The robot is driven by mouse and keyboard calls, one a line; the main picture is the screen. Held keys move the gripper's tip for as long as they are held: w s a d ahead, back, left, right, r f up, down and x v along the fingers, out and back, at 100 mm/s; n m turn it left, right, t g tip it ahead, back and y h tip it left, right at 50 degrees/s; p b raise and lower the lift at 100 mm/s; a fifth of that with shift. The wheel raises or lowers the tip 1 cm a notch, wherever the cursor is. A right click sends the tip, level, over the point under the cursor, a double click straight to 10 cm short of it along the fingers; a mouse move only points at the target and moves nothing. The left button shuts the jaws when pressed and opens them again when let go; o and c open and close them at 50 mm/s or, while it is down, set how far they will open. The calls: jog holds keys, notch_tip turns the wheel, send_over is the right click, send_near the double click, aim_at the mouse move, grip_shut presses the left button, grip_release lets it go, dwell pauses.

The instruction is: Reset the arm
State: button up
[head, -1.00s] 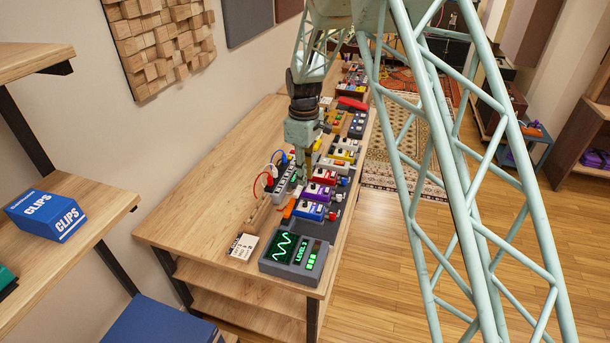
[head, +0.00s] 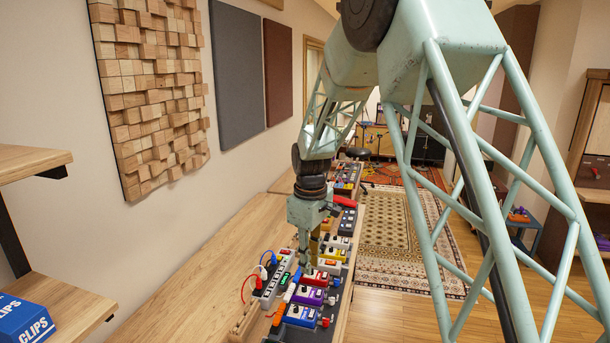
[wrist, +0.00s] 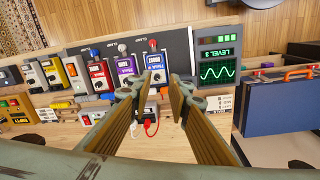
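My arm reaches from the upper right of the head view down over a wooden bench. My gripper (head: 306,262) points down above the row of pedals. In the wrist view my gripper (wrist: 160,88) has its two fingers apart, with nothing between the tips. Past the tips are a blue pedal (wrist: 155,67), a purple pedal (wrist: 127,70) and a red pedal (wrist: 99,75) on a dark board. In the head view, the gripper's lower end hides part of the pedals behind it.
A white power strip (head: 272,287) with red and blue cables lies left of the pedals. A green-screened meter (wrist: 215,70) stands at the board's end. A shelf with a blue CLIPS box (head: 22,322) is at left. The bench's left side (head: 190,280) is bare.

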jog(key=s+d+r+m+t+b, duration=0.1)
jog(key=s+d+r+m, duration=0.1)
jog(key=s+d+r, duration=0.35)
jog(key=s+d+r+m+b, duration=0.1)
jog(key=s+d+r+m, duration=0.15)
jog(key=s+r, duration=0.6)
jog(key=s+d+r+m+t+b, duration=0.1)
jog(key=s+d+r, duration=0.4)
jog(key=s, duration=0.4)
jog(key=s+d+m+b, duration=0.1)
jog(key=s+d+m, duration=0.2)
jog(key=s, duration=1.1)
jog(key=s+d+m+t+b, duration=0.1)
jog(key=s+d+m+b, duration=0.1)
jog(key=s, duration=1.3)
jog(key=shift+d+f+m, duration=0.4)
jog(key=shift+d+m, duration=0.15)
jog(key=shift+d, duration=0.25)
jog(key=shift+o, duration=0.2)
